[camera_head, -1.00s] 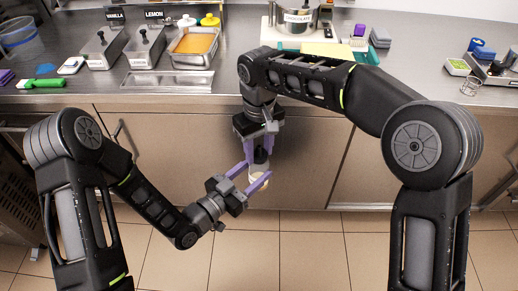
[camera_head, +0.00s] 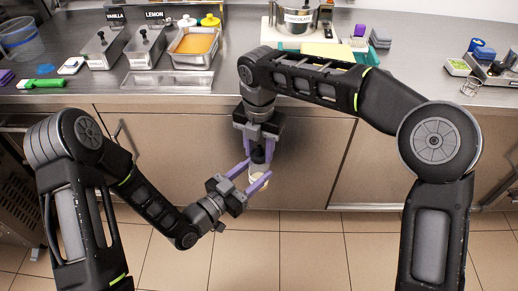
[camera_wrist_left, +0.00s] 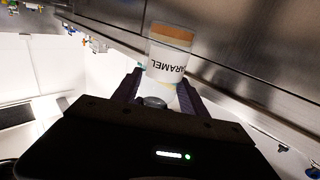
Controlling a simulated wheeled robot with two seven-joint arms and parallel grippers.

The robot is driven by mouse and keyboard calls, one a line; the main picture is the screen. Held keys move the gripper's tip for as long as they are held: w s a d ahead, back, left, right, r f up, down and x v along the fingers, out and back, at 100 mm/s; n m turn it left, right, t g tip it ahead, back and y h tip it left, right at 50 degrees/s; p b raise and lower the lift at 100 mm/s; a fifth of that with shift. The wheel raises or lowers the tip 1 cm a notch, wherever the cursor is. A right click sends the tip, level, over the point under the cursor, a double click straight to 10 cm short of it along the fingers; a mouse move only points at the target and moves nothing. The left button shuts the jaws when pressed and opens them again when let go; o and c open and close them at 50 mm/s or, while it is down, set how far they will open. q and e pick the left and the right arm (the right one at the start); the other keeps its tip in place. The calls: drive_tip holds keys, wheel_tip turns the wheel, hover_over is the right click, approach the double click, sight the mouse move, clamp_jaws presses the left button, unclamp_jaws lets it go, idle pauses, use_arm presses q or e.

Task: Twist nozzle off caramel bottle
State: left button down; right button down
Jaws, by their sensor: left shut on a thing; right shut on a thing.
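The caramel bottle (camera_head: 257,180) is held in front of the counter, above the floor. It is pale with a dark nozzle end (camera_head: 258,156) at its upper part in the head view. My left gripper (camera_head: 258,177) is shut around the bottle body from the lower left. My right gripper (camera_head: 258,161) reaches down from above, with its purple fingers on both sides of the dark nozzle end. In the left wrist view, the bottle (camera_wrist_left: 171,62) shows an upside-down "CARAMEL" label and an orange-brown band at the far end. The fingers partly hide the bottle.
The steel counter (camera_head: 228,98) runs behind the grippers, with cabinet doors (camera_head: 305,165) below. Metal tubs, an orange-filled pan (camera_head: 193,45) and a chocolate pot (camera_head: 298,17) stand on it. The tiled floor in front is clear.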

drive_tip(key=shift+r, duration=0.2)
idle(0.7)
drive_tip(key=shift+r, duration=0.9)
drive_tip(key=shift+r, duration=0.15)
drive_tip(key=shift+r, duration=1.95)
